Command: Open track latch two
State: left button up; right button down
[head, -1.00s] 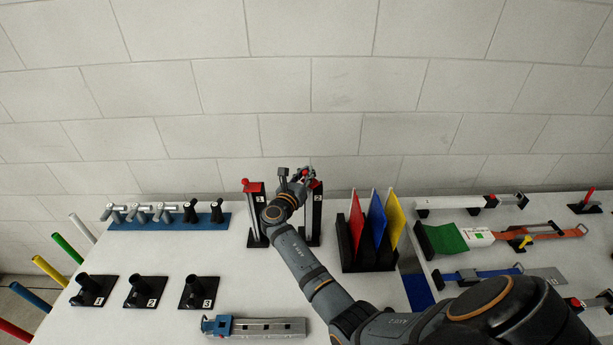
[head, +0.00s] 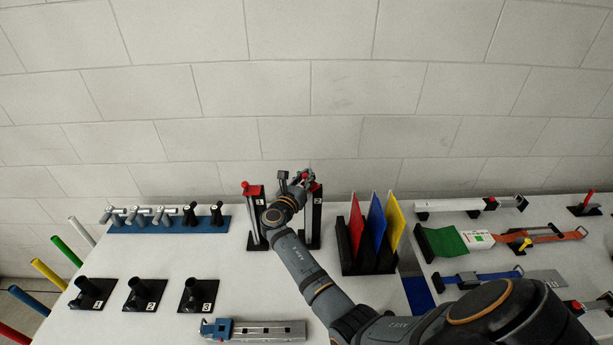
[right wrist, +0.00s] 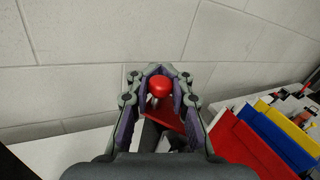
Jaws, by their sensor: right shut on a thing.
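Track latch two (head: 313,225) is a black upright stand with a metal track, a red top and a label 2, standing at the back of the table in the head view. Its red knob (right wrist: 160,87) sits between the fingers of my right gripper (right wrist: 159,92) in the right wrist view. My right gripper, also in the head view (head: 303,180), is shut on the red knob at the top of the stand. The arm hides part of the stand's left side. My left gripper is not in view.
Track latch one (head: 256,215), with a red top, stands just left of my right wrist. Red, blue and yellow plates (head: 376,230) stand in a black rack to the right. A blue-ended metal rail (head: 255,330) lies at the front. The wall is close behind.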

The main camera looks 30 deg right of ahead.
jog(key=c, duration=1.2)
grip_release()
notch_tip(320, 180, up, 10)
jog(key=shift+f, duration=0.1)
